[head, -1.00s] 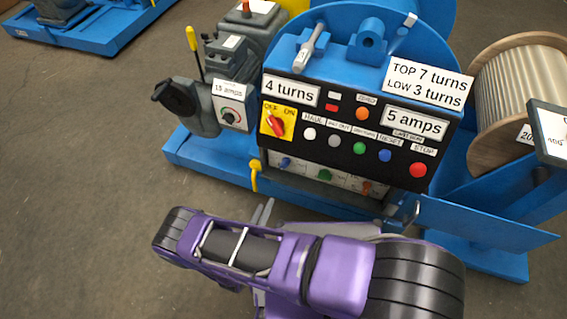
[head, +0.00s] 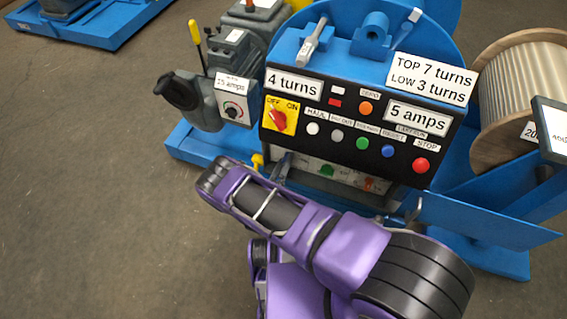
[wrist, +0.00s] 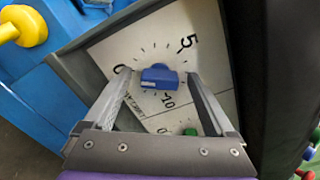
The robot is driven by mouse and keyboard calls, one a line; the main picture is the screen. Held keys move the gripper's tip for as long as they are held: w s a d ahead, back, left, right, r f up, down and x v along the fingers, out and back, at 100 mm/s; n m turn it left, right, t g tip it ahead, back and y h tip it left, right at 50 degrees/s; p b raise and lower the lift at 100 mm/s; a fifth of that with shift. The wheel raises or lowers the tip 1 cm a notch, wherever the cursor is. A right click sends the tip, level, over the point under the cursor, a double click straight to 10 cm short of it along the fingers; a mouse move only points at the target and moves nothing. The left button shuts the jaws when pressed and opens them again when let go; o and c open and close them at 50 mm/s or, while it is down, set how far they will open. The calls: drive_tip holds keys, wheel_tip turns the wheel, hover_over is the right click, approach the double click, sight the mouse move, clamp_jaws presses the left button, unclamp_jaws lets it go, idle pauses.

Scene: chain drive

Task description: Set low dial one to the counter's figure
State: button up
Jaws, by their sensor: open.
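The low dial with a blue knob (wrist: 160,77) sits on a white plate (wrist: 125,45) in the wrist view. Its scale shows 0 at left, 5 at upper right and 10 below; I cannot tell where the knob points. My gripper (wrist: 157,75) is open, its fingers on either side of the knob; contact is not clear. In the head view my arm hides the blue knob and my gripper. Panel signs read "4 turns" (head: 294,82) and "TOP 7 turns, LOW 3 turns" (head: 432,77).
A yellow knob (wrist: 24,26) is at the upper left of the wrist view. A dark frame edge (wrist: 268,80) borders the plate at right. Above the low panel are a red switch (head: 279,117) and several push buttons. A "5 amps" sign (head: 418,118) is beside them.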

drive_tip(key=shift+w, duration=0.1)
drive_tip(key=c, duration=1.4)
drive_tip(key=shift+m, duration=0.3)
drive_tip(key=m, duration=0.3)
drive_tip(key=shift+r+m, duration=0.1)
drive_tip(key=shift+m, duration=0.3)
drive_tip(key=m, duration=0.5)
drive_tip(key=shift+d, duration=0.15)
drive_tip(key=m, duration=0.5)
drive_tip(key=shift+d+m, duration=0.15)
drive_tip(key=shift+m, duration=0.25)
drive_tip(key=shift+s+d+m+p, duration=0.1)
drive_tip(key=shift+m+p, duration=0.05)
drive_tip(key=shift+m, duration=1)
drive_tip(key=shift+s+m+p, duration=0.1)
drive_tip(key=shift+m+p, duration=0.05)
drive_tip(key=shift+m, duration=1)
